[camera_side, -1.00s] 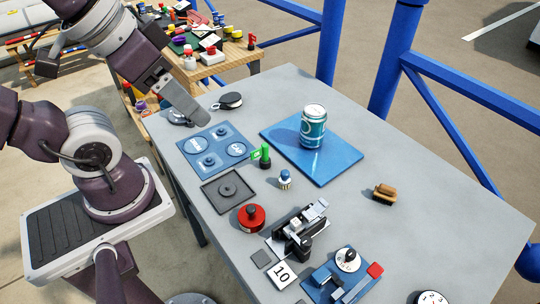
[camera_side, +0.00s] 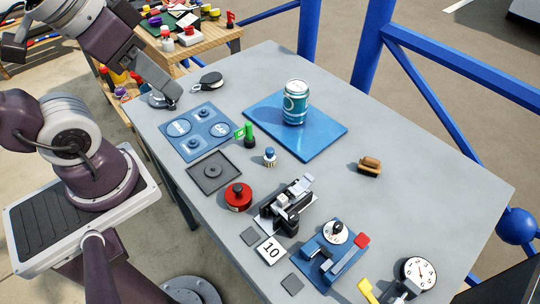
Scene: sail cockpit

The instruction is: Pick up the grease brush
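A small brown block with a dark underside (camera_side: 369,166), which looks like the grease brush, lies on the grey table (camera_side: 420,190) right of the blue mat. It is small in view, so its details are unclear. My gripper (camera_side: 172,100) is at the table's far left corner, beside a round grey piece (camera_side: 158,101). It is well away from the brush, with the blue panel and the mat between them. Its fingers are seen edge-on, so their opening is hidden. I see nothing held in it.
A teal can (camera_side: 295,102) stands on the blue mat (camera_side: 325,137). A blue panel (camera_side: 195,132), black tray (camera_side: 214,172), red knobbed piece (camera_side: 238,196), black-and-silver device (camera_side: 288,204) and white dial (camera_side: 418,273) occupy the left and near side. Bare table surrounds the brush.

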